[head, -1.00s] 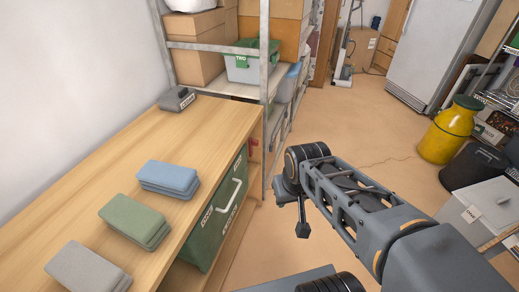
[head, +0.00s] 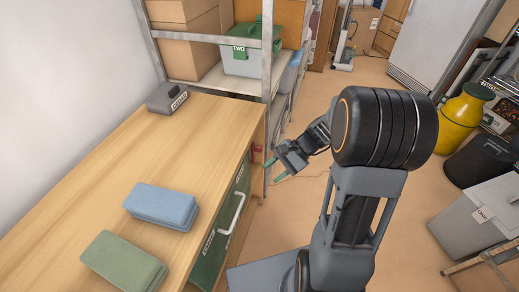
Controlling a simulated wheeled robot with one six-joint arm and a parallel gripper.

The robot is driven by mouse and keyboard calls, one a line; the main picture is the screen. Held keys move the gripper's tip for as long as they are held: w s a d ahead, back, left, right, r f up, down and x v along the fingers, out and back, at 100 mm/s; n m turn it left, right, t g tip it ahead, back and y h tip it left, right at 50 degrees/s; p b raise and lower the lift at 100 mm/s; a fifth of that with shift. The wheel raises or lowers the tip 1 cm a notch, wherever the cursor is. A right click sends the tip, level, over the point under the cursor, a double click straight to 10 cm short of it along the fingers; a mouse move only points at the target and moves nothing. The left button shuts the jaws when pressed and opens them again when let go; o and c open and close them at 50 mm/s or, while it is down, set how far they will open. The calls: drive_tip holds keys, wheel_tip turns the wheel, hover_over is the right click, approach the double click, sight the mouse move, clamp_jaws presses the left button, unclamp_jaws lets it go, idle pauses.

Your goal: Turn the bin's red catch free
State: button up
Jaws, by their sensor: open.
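The green bin (head: 241,190) sits under the wooden bench top, with a white handle (head: 236,212) on its front. A small red part (head: 257,151), which looks like the catch, shows at the bench's far right end, beyond the bin's front. Its exact shape and how it meets the bin are too small to tell. My gripper (head: 270,170) is open and empty, with greenish fingertips pointing left. In the picture it is just right of and below the red part, apart from it.
The wooden bench (head: 130,150) holds a blue case (head: 162,206), a green case (head: 123,262) and a grey labelled block (head: 167,97). A metal shelf (head: 267,60) with a green-lidded box (head: 250,60) stands behind. A yellow container (head: 462,118) and grey bin (head: 483,215) stand right. Open floor lies between.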

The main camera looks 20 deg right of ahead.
drive_tip(key=w+d+f+m+t+y, duration=0.4)
drive_tip(key=w+d+m+y, duration=0.1)
drive_tip(key=w+m, duration=0.15)
drive_tip(key=m+t, duration=0.6)
approach(260, 152)
drive_tip(key=x, duration=1)
drive_tip(key=shift+w+r+p, duration=0.2)
drive_tip(key=shift+w+p, duration=0.05)
drive_tip(key=shift+p, duration=0.05)
